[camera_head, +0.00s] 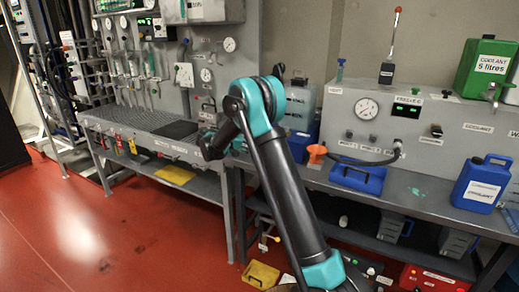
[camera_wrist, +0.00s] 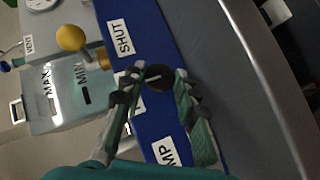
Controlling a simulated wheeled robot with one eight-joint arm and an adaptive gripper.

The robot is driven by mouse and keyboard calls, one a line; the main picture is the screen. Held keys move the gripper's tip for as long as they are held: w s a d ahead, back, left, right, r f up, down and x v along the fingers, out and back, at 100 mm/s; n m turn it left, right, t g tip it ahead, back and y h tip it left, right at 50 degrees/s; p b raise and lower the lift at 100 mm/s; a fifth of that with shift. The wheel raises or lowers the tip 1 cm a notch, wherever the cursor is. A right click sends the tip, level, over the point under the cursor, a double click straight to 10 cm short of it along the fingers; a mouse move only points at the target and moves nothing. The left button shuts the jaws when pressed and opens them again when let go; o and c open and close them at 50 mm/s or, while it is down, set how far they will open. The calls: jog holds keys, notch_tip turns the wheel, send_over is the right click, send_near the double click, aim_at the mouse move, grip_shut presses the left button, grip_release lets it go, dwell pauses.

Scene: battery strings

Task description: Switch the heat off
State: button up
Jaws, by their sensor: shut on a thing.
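My gripper (camera_wrist: 161,72) has green and dark fingers on both sides of a small dark round knob (camera_wrist: 158,80) in the wrist view, and it is shut on it. The knob sits on a blue panel (camera_wrist: 142,48). A white label reading SHUT is above it, and another label ending in MP is below it. One more label beside the knob is mostly covered by a finger. No label in view reads heat.
A yellow ball-topped lever (camera_wrist: 71,38) and a grey tank (camera_wrist: 68,92) marked MAX and MIN stand left of the gripper. In the head view, a blue container (camera_head: 357,178) and a coolant jug (camera_head: 482,183) sit on the right bench.

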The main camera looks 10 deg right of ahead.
dwell(0.5)
jog(key=o, duration=1.1)
jog(key=shift+o, duration=0.2)
jog(key=shift+a, duration=0.1)
jog(key=v, duration=1.2)
jog(key=shift+f, duration=0.1)
